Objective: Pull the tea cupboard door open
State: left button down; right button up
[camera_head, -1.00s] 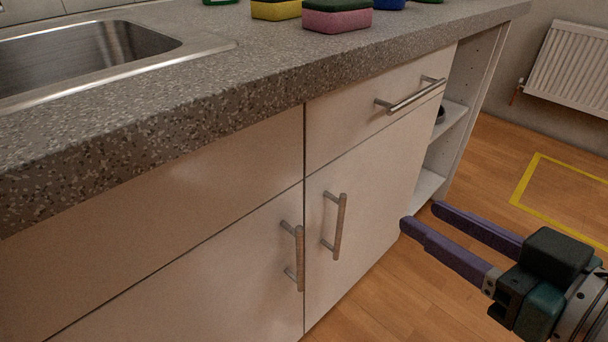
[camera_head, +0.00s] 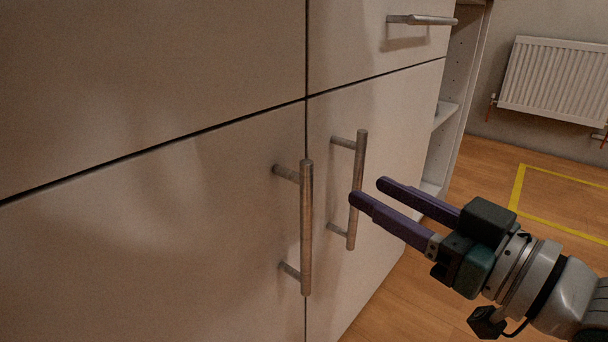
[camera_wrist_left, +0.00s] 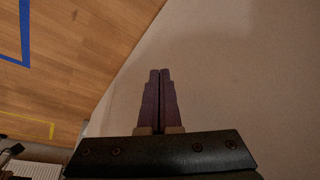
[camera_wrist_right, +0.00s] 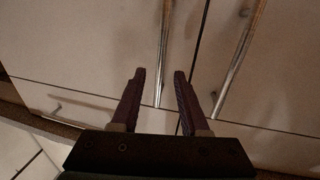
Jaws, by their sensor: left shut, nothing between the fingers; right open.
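Two pale cupboard doors meet at a vertical seam, the left door (camera_head: 150,240) and the right door (camera_head: 385,140). The frames do not show which is the tea cupboard; both look shut. Each has an upright metal bar handle beside the seam, left (camera_head: 307,230) and right (camera_head: 357,190). My right gripper (camera_head: 368,190) is open, its purple fingertips overlapping the right handle. In the right wrist view this handle (camera_wrist_right: 165,45) runs between the fingers (camera_wrist_right: 158,74); depth is unclear. My left gripper (camera_wrist_left: 160,72) is shut and empty against a pale surface, outside the head view.
A drawer with a bar handle (camera_head: 422,20) sits above the right door. Open shelves (camera_head: 440,130) stand right of it. A radiator (camera_head: 557,78) is on the far wall. The wooden floor (camera_head: 545,245) at right is clear, with yellow tape (camera_head: 518,185).

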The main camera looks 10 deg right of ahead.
aim_at(361, 186)
jog(key=b+x, duration=0.1)
jog(key=x, duration=0.3)
jog(key=shift+w, duration=0.1)
grip_shut()
dwell(1.4)
